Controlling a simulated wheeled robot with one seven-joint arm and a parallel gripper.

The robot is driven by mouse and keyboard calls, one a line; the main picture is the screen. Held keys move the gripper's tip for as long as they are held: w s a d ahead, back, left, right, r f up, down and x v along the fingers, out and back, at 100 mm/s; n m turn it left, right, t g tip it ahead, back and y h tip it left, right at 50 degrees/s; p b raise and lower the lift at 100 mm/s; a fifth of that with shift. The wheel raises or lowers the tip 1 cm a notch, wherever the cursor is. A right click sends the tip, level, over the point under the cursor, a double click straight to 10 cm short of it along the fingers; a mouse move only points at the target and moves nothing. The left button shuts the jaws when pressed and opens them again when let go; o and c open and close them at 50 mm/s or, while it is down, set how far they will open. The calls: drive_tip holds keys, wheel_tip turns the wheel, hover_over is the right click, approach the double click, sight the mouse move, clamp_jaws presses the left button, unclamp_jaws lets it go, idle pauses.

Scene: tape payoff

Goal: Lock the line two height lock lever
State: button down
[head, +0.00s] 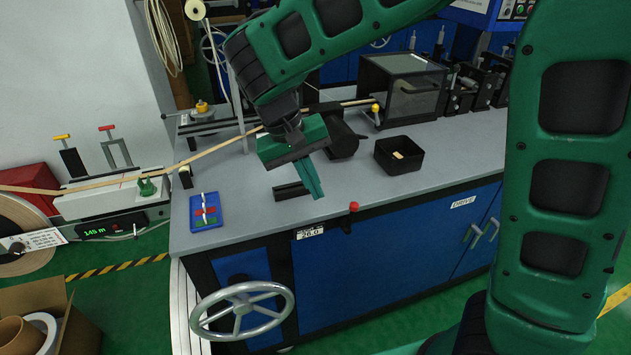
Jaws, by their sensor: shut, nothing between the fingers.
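A red ball knob (353,206) on a short dark lever stands at the front edge of the grey bench, just right of the height label reading about 26.0 (310,231). It looks like the height lock lever; no marking names its line. My green gripper (318,194) points down over the bench, left of and a little behind the knob in the picture. Its fingers are shut and empty, apart from the knob. The lever's lower part is small and dark, so its exact angle is hard to tell.
A silver handwheel (241,310) juts out at the bench's front left. A black bin (399,155), a dark bracket (291,190) and a blue tray (206,212) lie on the bench (245,222). A tan tape strip (215,149) runs behind my gripper.

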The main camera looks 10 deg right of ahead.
sight(351, 218)
drive_tip(key=shift+s+d+f, duration=0.15)
drive_tip(key=shift+d+f, duration=2.95)
drive_tip(key=shift+f, duration=0.25)
